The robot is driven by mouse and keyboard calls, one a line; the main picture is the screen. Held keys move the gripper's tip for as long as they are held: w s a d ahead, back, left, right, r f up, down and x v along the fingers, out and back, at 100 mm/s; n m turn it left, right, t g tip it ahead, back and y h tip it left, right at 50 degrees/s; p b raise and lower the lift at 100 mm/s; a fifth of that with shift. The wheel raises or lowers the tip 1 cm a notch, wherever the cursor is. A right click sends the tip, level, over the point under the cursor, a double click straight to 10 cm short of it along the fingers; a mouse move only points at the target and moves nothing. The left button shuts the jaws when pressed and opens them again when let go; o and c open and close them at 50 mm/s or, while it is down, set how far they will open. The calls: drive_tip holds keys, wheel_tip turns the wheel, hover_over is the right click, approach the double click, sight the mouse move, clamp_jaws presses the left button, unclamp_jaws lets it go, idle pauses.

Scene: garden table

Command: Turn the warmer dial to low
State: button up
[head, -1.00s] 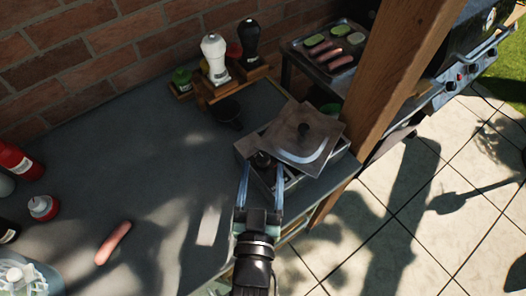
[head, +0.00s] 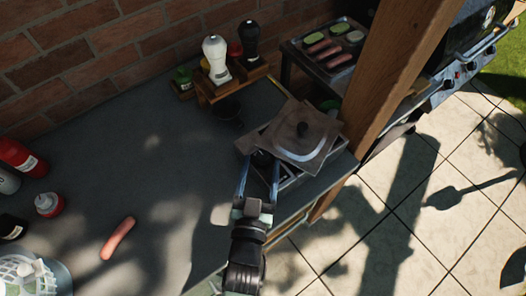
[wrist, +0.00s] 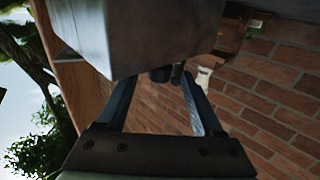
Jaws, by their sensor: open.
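The warmer (head: 330,160) is a metal box at the right end of the dark counter, with a square lid (head: 318,137) lying askew on top. A dark round knob (head: 262,158), apparently the dial, shows at its near left corner. My gripper (head: 260,172) is open, its two fingers on either side of this knob; I cannot tell if they touch it. Its setting marks are not readable. In the wrist view my gripper (wrist: 158,84) has a clear gap between its fingers, and a grey metal body, probably the warmer (wrist: 140,35), fills the top.
A wooden rack with a white mill (head: 215,58) and a black mill (head: 250,42) stands at the back wall. A sausage (head: 118,238) and red bottles (head: 20,157) lie left. The counter's middle is clear.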

sight(262, 163)
drive_tip(key=shift+w+d, duration=0.15)
drive_tip(key=shift+w, duration=0.65)
drive_tip(key=shift+w+d, duration=0.15)
drive_tip(key=shift+w, duration=0.6)
clamp_jaws()
